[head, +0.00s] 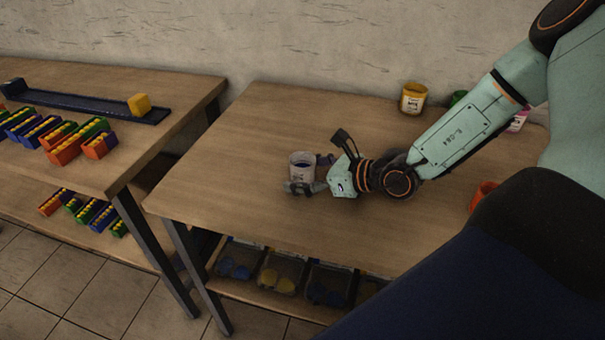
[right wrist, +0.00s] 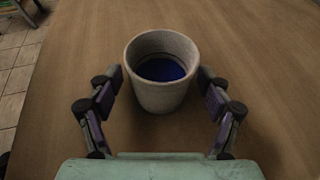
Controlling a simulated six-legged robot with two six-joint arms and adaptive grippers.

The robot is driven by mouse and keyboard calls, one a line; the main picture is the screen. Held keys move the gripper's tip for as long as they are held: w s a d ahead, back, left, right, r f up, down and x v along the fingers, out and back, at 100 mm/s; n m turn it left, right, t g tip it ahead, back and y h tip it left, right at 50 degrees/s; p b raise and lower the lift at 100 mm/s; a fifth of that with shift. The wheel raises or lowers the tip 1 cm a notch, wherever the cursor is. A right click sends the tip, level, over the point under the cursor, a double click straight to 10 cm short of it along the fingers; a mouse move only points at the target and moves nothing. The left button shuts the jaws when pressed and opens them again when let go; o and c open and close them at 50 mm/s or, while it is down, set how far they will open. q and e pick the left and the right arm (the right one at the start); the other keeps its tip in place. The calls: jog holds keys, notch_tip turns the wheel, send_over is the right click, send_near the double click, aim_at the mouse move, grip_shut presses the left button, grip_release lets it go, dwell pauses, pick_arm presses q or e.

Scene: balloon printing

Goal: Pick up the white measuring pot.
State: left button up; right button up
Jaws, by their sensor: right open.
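The white measuring pot (head: 301,165) stands upright on the wooden table in the head view, near the table's left part. In the right wrist view the pot (right wrist: 160,92) has dark blue contents inside. My right gripper (head: 307,186) is at the pot, low over the table. In the right wrist view its two fingers (right wrist: 160,94) stand open, one on each side of the pot. A narrow gap seems to show between the fingers and the pot wall. My left gripper is not in view.
A yellow pot (head: 413,98) stands at the table's back edge. An orange pot (head: 483,194) is partly hidden by my arm. Bins (head: 283,278) sit on the shelf below. Another table (head: 185,98) with coloured blocks stands to the left, across a gap.

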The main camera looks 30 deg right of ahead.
jog(key=shift+s+r, duration=0.1)
jog(key=shift+s, duration=0.05)
jog(key=shift+c, duration=0.7)
jog(key=shift+w+d+f, duration=0.1)
jog(key=shift+w+f, duration=0.1)
jog(key=shift+w, duration=0.05)
jog(key=c, duration=0.4)
jog(key=shift+s+r, duration=0.15)
jog(key=c, duration=0.7)
jog(key=shift+c, duration=0.4)
